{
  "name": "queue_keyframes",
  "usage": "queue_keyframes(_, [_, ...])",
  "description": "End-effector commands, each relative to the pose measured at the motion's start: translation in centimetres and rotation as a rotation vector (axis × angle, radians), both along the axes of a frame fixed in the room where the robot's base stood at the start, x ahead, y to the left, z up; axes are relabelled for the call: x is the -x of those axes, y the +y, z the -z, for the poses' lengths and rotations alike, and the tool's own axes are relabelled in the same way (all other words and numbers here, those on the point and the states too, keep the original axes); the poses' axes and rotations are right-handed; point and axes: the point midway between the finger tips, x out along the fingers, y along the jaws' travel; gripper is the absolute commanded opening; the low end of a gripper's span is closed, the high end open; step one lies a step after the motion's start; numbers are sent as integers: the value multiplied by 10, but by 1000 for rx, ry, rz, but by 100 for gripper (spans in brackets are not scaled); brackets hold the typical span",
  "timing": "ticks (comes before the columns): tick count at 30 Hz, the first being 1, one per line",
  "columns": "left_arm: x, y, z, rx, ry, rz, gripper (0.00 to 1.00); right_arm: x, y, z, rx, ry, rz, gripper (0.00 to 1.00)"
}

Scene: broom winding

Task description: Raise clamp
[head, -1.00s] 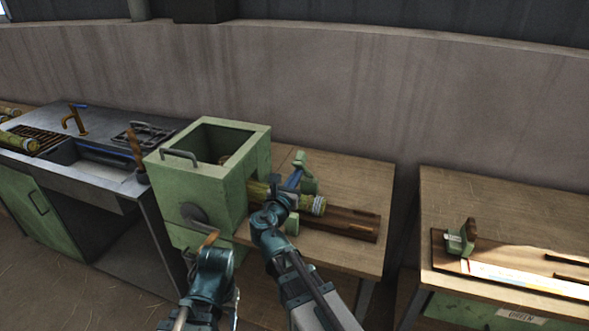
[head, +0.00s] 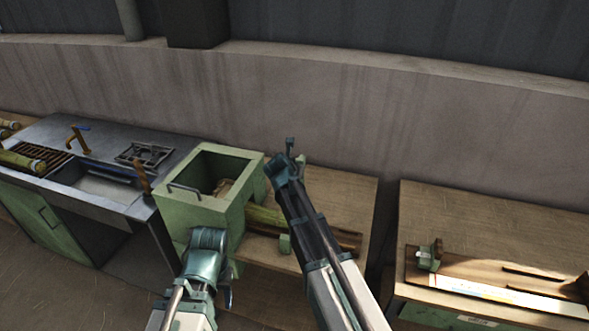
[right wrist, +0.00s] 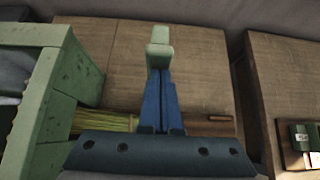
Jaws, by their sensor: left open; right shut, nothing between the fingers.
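The green clamp shows in the right wrist view as an upright block (right wrist: 160,45) just beyond the tips of my right gripper (right wrist: 161,78). That gripper's blue fingers are shut with nothing between them; I cannot tell whether they touch the clamp.
Yellow-green broom bristles (right wrist: 105,121) lie between the box and the clamp, over the wooden table (head: 345,195). A sink counter (head: 95,150) stands at the left. A second bench (head: 480,215) with another green clamp (head: 430,256) stands at the right, across a gap.

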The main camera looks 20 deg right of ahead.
Motion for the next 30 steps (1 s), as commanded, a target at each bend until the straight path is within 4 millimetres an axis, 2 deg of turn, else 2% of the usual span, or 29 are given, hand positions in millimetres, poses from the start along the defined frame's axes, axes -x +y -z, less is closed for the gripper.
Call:
queue_keyframes(3, [0, 0, -6, 0, 0, 0, 50, -15, -8, -4, -6, 8, -1, 0])
queue_keyframes(12, [0, 0, -7, 0, 0, 0, 50, -34, -22, -6, -4, 6, -1, 0])
queue_keyframes(30, [0, 0, -8, 0, 0, 0, 50, -40, -27, -7, -4, 5, -1, 0])
